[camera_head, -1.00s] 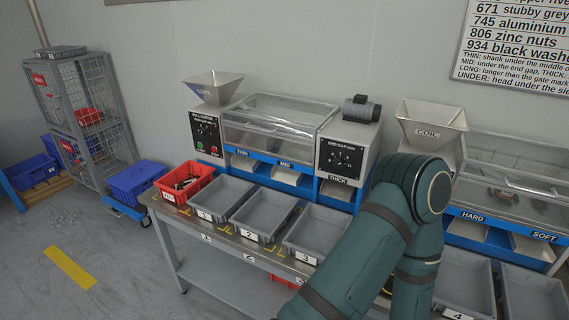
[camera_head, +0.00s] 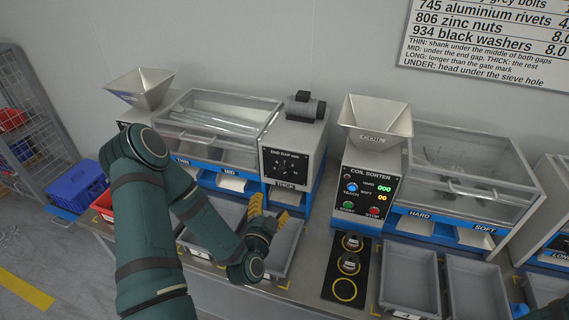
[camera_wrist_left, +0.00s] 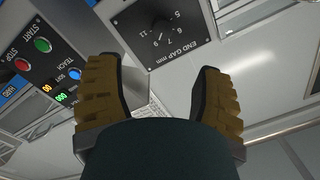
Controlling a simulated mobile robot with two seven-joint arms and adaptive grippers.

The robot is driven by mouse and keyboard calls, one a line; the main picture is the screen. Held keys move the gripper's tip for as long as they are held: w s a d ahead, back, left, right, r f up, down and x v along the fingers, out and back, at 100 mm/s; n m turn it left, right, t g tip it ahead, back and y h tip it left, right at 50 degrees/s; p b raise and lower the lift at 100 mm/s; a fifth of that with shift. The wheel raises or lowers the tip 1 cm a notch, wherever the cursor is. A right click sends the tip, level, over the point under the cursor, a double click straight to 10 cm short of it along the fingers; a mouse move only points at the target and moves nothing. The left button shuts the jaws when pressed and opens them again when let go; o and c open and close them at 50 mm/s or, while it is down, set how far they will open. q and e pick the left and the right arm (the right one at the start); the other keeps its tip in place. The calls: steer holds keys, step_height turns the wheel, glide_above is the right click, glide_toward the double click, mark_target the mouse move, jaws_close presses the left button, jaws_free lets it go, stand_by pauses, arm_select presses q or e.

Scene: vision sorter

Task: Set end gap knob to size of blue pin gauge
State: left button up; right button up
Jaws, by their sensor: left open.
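The end gap panel (camera_head: 284,165) is a black dial plate on the grey box at the end of the first sorter. Its knob is small in the head view, and the pointer setting is unreadable there. In the left wrist view the END GAP mm plate (camera_wrist_left: 160,32) lies beyond the fingertips, upside down, with numbers around the dial. My left gripper (camera_head: 268,207) has yellow-brown fingers, open and empty, in front of and below the panel, apart from the knob. The fingers also show in the left wrist view (camera_wrist_left: 160,85). I cannot make out a blue pin gauge.
The coil sorter (camera_head: 372,190) with buttons and green digits stands right of the end gap box. A black mat (camera_head: 335,287) with yellow rings lies in front. Grey trays (camera_head: 412,272) line the bench. A small blue item (camera_head: 519,310) shows at the lower right.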

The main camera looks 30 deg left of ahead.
mark_target(282, 174)
arm_select(q)
steer(key=x, duration=1.3)
steer(key=shift+w+a, duration=0.2)
jaws_close()
